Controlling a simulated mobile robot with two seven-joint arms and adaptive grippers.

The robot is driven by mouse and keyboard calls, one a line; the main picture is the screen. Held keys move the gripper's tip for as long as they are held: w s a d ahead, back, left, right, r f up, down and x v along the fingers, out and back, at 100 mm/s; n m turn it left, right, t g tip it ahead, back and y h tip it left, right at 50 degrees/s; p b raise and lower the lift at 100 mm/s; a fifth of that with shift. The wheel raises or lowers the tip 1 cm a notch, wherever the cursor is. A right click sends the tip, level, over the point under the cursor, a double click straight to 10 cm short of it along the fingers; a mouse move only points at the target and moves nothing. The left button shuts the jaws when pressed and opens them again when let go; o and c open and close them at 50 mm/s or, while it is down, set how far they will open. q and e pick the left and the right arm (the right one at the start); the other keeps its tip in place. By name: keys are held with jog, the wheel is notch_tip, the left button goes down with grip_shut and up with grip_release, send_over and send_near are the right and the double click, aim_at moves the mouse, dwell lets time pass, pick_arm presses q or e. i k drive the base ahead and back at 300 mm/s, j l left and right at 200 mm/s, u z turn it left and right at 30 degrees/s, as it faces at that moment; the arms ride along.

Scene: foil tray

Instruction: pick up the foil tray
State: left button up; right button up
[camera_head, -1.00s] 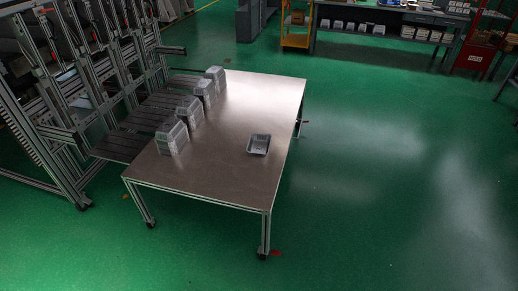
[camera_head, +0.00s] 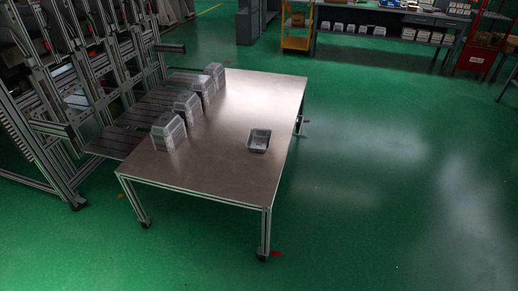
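A small grey foil tray (camera_head: 259,140) sits open side up by itself on the metal-topped table (camera_head: 222,165), near the table's right edge. Several stacks of similar grey trays stand along the table's left edge; the nearest stack (camera_head: 169,131) is close to the front left, others (camera_head: 188,104) are farther back. Neither of my grippers shows in the head view.
A metal frame rack (camera_head: 85,75) with a slatted shelf adjoins the table's left side. A workbench (camera_head: 385,20), a yellow cart (camera_head: 296,25) and a red cabinet (camera_head: 474,58) stand at the back. The green floor (camera_head: 390,190) is clear in front and to the right.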

aim_at(258, 140)
jog(key=i+l+u, duration=0.15)
jog(key=i+l, duration=0.2)
jog(key=i+l+u, duration=0.1)
jog(key=i+l, duration=0.2)
jog(key=l, duration=0.2)
jog(key=i+l+u, duration=0.15)
jog(key=i+l, duration=0.15)
jog(key=l, duration=0.15)
